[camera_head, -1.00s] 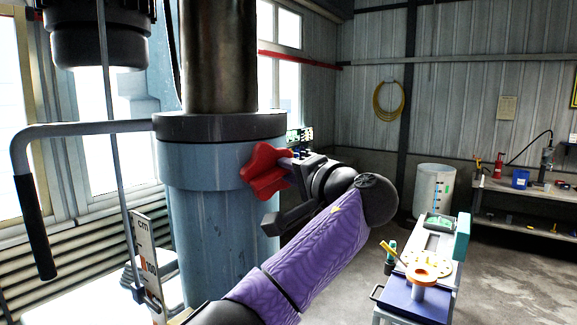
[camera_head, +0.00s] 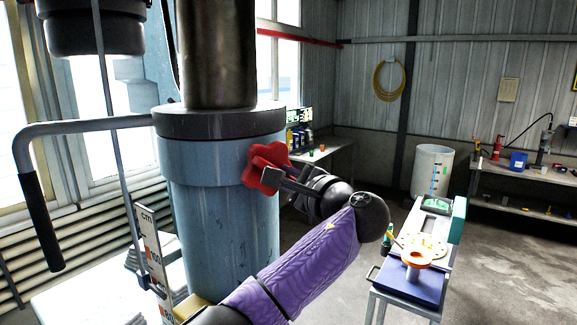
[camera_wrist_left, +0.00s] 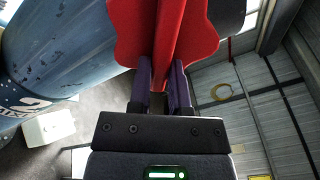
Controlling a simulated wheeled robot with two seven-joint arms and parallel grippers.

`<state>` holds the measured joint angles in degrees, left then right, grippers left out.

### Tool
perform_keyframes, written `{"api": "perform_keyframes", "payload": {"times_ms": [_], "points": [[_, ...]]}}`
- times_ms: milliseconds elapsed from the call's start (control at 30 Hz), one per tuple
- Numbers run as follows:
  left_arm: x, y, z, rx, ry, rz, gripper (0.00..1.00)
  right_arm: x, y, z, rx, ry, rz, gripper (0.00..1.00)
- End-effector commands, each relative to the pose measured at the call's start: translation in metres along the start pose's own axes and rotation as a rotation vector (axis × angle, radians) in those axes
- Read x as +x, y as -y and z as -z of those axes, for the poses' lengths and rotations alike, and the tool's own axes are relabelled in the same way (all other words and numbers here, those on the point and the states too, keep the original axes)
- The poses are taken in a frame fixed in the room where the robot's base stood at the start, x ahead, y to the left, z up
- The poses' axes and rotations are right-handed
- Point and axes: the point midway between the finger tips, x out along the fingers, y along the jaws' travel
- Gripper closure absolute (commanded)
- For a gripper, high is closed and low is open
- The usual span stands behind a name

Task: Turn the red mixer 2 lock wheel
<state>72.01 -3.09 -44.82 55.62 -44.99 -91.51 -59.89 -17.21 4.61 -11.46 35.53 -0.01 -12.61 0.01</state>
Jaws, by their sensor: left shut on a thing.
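The red lock wheel (camera_head: 267,165) is a lobed knob on the right side of the blue column (camera_head: 215,215). My left gripper (camera_head: 282,177) is at the wheel, its arm in a purple sleeve coming up from the bottom. In the left wrist view, the red wheel (camera_wrist_left: 168,40) fills the top middle, and the two fingers of my left gripper (camera_wrist_left: 163,85) are closed on its raised red rib. Part of the wheel's lower right is hidden behind the gripper in the head view. My right gripper is not in view.
A grey lever with a black handle (camera_head: 42,220) sticks out left of the column. A ruler plate (camera_head: 157,250) stands at its lower left. A small cart (camera_head: 410,290) with an orange-rimmed part stands to the right. The floor beyond is clear.

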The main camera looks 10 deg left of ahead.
Motion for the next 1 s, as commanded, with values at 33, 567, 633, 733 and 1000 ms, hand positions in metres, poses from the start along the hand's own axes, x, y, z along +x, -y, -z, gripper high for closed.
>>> {"api": "perform_keyframes", "payload": {"times_ms": [33, 567, 633, 733, 1000], "points": [[0.0, -0.001, 0.0, 0.041, -0.003, -0.005, 1.0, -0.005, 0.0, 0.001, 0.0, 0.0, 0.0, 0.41], [0.0, -0.009, 0.001, 0.358, -0.004, -0.005, 1.0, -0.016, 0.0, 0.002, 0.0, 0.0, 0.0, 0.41], [0.0, -0.01, 0.001, 0.378, -0.004, -0.005, 1.0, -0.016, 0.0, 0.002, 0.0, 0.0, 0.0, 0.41], [0.0, -0.01, 0.001, 0.396, -0.005, -0.005, 1.0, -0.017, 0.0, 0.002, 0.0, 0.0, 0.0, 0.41], [0.0, -0.011, 0.001, 0.412, -0.006, -0.006, 1.0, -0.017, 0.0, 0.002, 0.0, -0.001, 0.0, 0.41]]}}
